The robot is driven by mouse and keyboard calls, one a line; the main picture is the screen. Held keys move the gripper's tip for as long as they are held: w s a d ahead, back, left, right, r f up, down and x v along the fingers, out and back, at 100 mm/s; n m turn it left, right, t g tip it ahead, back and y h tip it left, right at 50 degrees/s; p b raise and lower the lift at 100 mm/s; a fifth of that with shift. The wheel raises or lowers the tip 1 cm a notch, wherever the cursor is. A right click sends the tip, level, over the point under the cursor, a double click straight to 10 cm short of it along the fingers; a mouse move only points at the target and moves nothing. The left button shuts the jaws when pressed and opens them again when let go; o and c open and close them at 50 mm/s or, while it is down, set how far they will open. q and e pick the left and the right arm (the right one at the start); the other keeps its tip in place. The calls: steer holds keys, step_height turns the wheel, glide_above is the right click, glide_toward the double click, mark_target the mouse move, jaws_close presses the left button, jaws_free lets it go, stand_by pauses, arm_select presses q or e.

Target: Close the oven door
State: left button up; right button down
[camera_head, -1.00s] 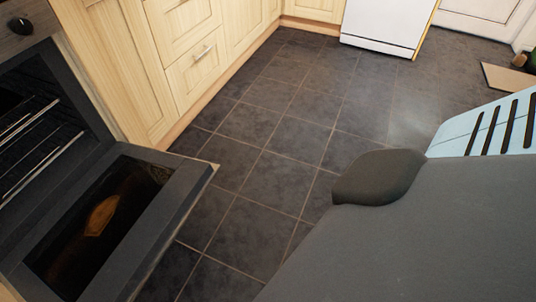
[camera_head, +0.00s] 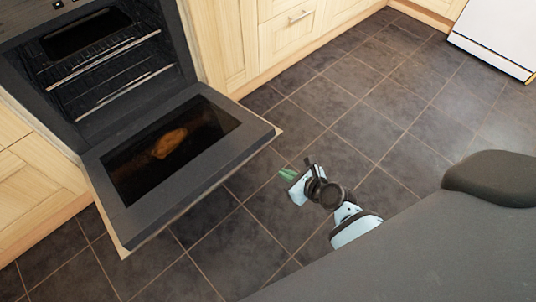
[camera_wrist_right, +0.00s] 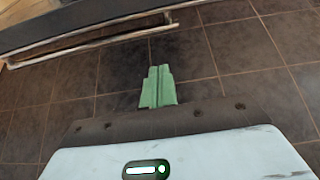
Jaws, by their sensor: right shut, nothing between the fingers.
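The oven door (camera_head: 112,222) is open in the head view, folded down from the oven (camera_head: 45,110) and lying about level, with its dark glass facing up. My right gripper (camera_head: 286,174) is to the right of the door's outer edge, over the floor and apart from the door. In the right wrist view its green fingers (camera_wrist_right: 158,88) are together and empty. The door's outer side with its bar handle (camera_wrist_right: 90,47) crosses the top of that view, beyond the fingertips. My left gripper is not in view.
Pale wooden cabinets (camera_head: 285,35) run along the wall beside the oven, and another wooden front (camera_head: 40,180) is at the left. A white appliance (camera_head: 500,38) stands at the top right. The dark tiled floor (camera_head: 370,110) is clear in between.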

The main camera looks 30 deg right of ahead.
steer(key=b+x, duration=0.5)
steer(key=x, duration=0.5)
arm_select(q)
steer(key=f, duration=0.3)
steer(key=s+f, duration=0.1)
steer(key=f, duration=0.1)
arm_select(e)
steer(key=r, duration=0.2)
steer(key=w+r, duration=0.1)
steer(key=r, duration=0.1)
steer(key=shift+w+a+r, duration=0.1)
steer(key=shift+w+r, duration=0.05)
steer(key=shift+w, duration=0.05)
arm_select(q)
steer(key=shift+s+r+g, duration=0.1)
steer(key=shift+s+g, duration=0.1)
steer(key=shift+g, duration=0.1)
